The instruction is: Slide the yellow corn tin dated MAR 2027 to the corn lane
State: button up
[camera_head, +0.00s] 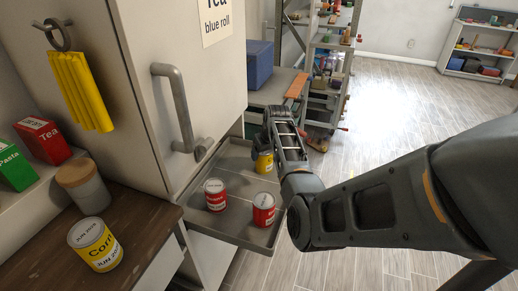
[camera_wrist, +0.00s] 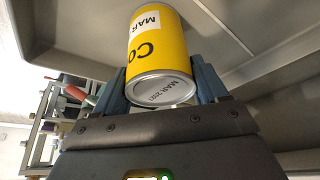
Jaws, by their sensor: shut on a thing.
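The yellow corn tin dated MAR 2027 (camera_wrist: 160,50) sits between the two fingers of my gripper (camera_wrist: 163,88), which is shut on it. Its lid reads MAR 2027 in the wrist view. In the head view the same tin (camera_head: 264,163) shows at the far end of the grey pull-out tray (camera_head: 232,234), partly hidden by my gripper (camera_head: 266,150). Two red tins stand nearer on the tray, one at the left (camera_head: 215,196) and one at the right (camera_head: 263,209). I cannot tell any lane labels.
Another yellow corn tin, dated JUN 2025 (camera_head: 95,245), stands on the wooden counter (camera_head: 140,222) beside a lidded jar (camera_head: 84,187). A cabinet door with a handle (camera_head: 178,105) rises left of the tray. A blue bin (camera_head: 259,64) and shelves stand behind. Floor at right is clear.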

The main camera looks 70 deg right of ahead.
jog(key=shift+s+d+r+p, duration=0.1)
jog(key=shift+s+p, duration=0.55)
jog(key=shift+s, duration=0.55)
jog(key=shift+s+d+p, duration=0.1)
jog(key=shift+s+p, duration=0.5)
jog(key=shift+s, duration=0.6)
jog(key=shift+s+d, duration=0.1)
jog(key=shift+s, duration=1.2)
jog(key=o, duration=1.4)
jog(key=shift+v, duration=3.8)
jog(key=shift+s, duration=0.2)
